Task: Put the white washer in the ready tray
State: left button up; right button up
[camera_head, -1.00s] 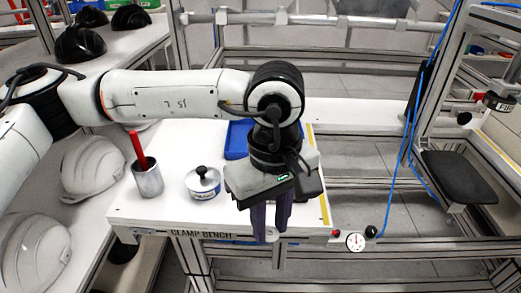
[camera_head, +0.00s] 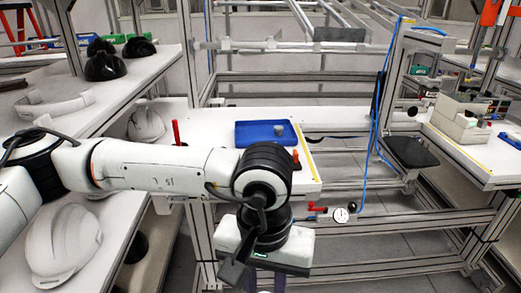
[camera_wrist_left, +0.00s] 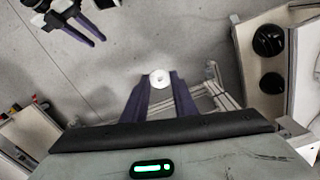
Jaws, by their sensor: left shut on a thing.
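My left gripper (camera_wrist_left: 159,92) is shut on the white washer (camera_wrist_left: 159,79), a small ring held at its fingertips in the left wrist view. In the head view the left hand hangs low in front of the bench, and its fingers and the washer are hidden or cut off. A blue tray (camera_head: 243,138) lies on the bench beyond my left arm, with a small grey cylinder (camera_head: 279,130) in it. I see no label marking it as the ready tray. My right gripper (camera_wrist_left: 82,30) shows at the wrist view's top left, its fingers apart and empty.
White helmet shells (camera_head: 64,244) and black ones (camera_head: 104,62) stand on the left shelves. A red handle (camera_head: 176,132) and an orange item (camera_head: 296,158) show on the bench. A dial gauge (camera_head: 341,215) is at the frame. Another blue tray edge (camera_head: 511,141) is at far right.

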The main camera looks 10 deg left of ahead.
aim_at(250, 136)
jog(key=z, duration=0.6)
jog(key=i, duration=0.95)
jog(key=u, duration=0.5)
